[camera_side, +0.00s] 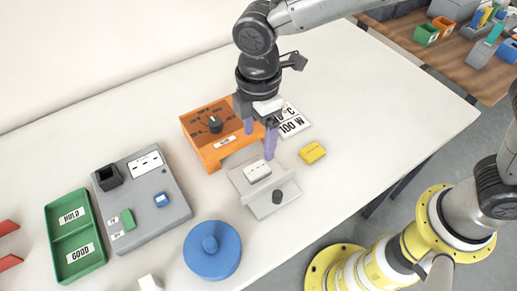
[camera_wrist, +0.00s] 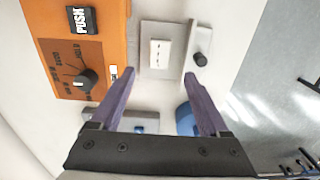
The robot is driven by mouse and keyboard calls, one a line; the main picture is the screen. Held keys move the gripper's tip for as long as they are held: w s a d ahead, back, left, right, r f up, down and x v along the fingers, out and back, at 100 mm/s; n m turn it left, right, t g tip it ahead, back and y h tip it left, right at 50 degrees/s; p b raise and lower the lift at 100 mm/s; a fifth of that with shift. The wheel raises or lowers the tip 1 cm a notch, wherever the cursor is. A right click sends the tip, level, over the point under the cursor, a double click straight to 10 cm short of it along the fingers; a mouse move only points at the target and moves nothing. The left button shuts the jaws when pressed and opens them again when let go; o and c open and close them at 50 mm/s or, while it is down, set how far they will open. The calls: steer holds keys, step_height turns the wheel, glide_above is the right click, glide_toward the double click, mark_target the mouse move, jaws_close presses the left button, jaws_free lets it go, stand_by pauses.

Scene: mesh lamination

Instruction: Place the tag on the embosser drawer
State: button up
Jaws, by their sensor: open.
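A small white piece with dark marks (camera_side: 257,171), which looks like the tag, lies on a flat grey plate (camera_side: 241,184). The plate has a raised strip and a black knob (camera_side: 277,197) and looks like the drawer. In the wrist view, the white piece (camera_wrist: 160,53) lies flat on the plate (camera_wrist: 151,30), with the knob (camera_wrist: 201,60) to its right. My gripper (camera_side: 260,143) has two purple fingers, apart and empty. In the wrist view, my gripper (camera_wrist: 160,76) frames the space just below the white piece, and its fingers do not touch it.
An orange box with a dial (camera_side: 213,124) stands left of my gripper, close to one finger. A white sign (camera_side: 292,122) and yellow block (camera_side: 312,152) are to the right. A blue round lid (camera_side: 212,250), grey panel (camera_side: 160,215) and green tray (camera_side: 70,214) are at the front left.

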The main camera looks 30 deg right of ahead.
steer(key=shift+r, duration=1.2)
steer(key=s+d+r+m+t, duration=0.1)
steer(key=d+r+m, duration=0.2)
steer(key=d, duration=0.3)
steer(key=s+d+r+m, duration=0.1)
steer(key=d+r+m, duration=0.1)
steer(key=d+r, duration=0.25)
steer(key=s+d+m+t, duration=0.4)
steer(key=s+d+m, duration=0.9)
steer(key=d, duration=0.5)
steer(key=shift+s+t, duration=0.3)
steer(key=shift+s, duration=0.85)
